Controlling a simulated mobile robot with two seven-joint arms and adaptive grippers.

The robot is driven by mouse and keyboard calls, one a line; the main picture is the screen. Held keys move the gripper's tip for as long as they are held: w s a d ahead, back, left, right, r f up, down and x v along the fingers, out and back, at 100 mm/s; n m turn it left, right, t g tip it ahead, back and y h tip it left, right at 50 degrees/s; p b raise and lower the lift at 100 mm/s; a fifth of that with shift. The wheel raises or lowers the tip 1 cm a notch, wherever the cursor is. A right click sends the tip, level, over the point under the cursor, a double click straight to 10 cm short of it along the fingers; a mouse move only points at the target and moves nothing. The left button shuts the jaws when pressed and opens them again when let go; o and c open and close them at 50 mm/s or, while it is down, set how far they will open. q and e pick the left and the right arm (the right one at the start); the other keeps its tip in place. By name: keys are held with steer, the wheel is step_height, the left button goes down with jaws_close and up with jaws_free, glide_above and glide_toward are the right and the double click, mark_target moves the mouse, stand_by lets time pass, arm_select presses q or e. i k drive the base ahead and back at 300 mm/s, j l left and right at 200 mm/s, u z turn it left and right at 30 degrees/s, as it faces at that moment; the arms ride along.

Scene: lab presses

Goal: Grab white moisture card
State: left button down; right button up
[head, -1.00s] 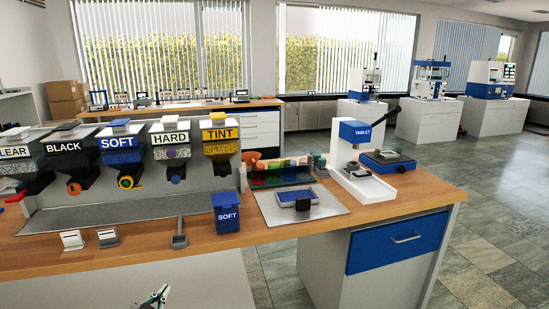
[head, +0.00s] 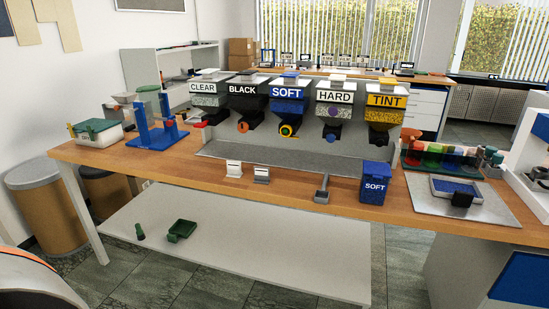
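Two small upright cards on stands are at the front edge of the wooden bench (head: 120,162). The left one, a white card (head: 234,169), is whiter; the one beside it, a greyer card (head: 261,175), stands just to its right. I cannot read any marking on either one. Neither of my grippers is in view. A pale rounded part with an orange line at the lower left looks like part of my own arm.
Labelled hoppers (head: 289,92) stand behind the cards above a grey tray (head: 300,165). A small grey scoop (head: 322,188) and a blue SOFT bin (head: 375,184) are to the right. A blue stand (head: 158,128) is left. A lower shelf (head: 240,245) holds green items.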

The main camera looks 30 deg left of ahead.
mark_target(234, 168)
steer(key=u, duration=1.25)
